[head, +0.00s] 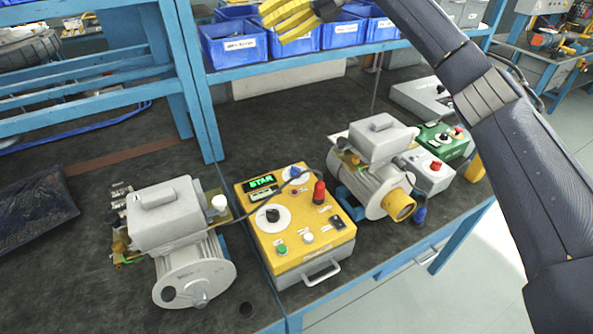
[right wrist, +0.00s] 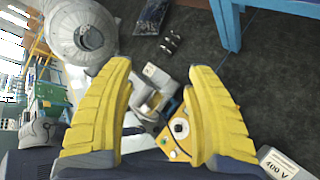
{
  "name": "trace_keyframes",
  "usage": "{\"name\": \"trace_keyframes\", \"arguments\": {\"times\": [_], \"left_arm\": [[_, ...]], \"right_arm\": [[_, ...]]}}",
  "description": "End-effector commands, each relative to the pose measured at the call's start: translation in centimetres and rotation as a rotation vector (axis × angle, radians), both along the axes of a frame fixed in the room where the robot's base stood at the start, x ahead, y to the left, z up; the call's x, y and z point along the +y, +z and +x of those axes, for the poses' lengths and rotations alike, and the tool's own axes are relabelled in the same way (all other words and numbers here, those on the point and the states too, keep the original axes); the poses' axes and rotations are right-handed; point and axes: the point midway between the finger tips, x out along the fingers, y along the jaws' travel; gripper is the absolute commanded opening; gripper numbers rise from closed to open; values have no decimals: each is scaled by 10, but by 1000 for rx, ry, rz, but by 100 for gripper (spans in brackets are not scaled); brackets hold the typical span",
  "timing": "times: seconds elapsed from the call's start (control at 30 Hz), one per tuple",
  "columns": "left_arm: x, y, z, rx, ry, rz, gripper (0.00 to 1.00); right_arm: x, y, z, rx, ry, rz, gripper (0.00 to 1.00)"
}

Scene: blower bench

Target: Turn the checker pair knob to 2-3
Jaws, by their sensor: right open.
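The yellow checker box (head: 329,248) stands on the bench between two motors, with a lit display reading "STAR". A black knob (head: 272,215) sits on a large white dial on its top face; its pair markings are too small to read. A smaller dial with a blue knob (head: 294,171) is near the back edge. My right gripper (head: 288,18) is high above the bench by the blue bins, well away from the checker. In the right wrist view it (right wrist: 160,68) is open and empty, with part of the checker (right wrist: 172,145) visible far beyond its fingers. My left gripper is not in view.
A grey motor (head: 165,215) stands left of the checker and another motor (head: 372,178) stands right of it. A dark cable runs across the checker's top. Blue bins (head: 235,45) line the shelf behind.

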Motion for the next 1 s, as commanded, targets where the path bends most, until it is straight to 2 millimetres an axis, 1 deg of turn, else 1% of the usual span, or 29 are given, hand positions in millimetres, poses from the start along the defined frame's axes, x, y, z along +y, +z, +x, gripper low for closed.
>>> {"name": "trace_keyframes", "arguments": {"times": [0.03, 0.07, 0.1, 0.17, 0.2, 0.3, 0.4, 0.5, 0.63, 0.87, 1.0], "left_arm": [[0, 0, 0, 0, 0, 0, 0], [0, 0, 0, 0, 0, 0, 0], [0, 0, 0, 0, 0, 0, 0], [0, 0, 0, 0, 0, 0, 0], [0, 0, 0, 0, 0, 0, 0], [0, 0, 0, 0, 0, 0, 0], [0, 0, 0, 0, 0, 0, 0], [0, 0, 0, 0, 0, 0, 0], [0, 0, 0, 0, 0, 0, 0], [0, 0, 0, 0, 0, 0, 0], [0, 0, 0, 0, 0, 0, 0]], "right_arm": [[11, -33, -3, 2, 22, -114, 55], [15, -53, -5, 3, 36, -185, 55], [18, -79, -7, 4, 52, -278, 55], [18, -114, -10, 4, 74, -411, 55], [16, -136, -13, 6, 89, -497, 55], [5, -180, -17, 7, 117, -687, 55], [-9, -211, -20, 8, 137, -842, 55], [-22, -230, -22, 10, 149, -956, 55], [-34, -244, -23, 11, 158, -1043, 55], [-39, -262, -24, 13, 163, -1079, 55], [-39, -283, -24, 15, 163, -1077, 55]]}}
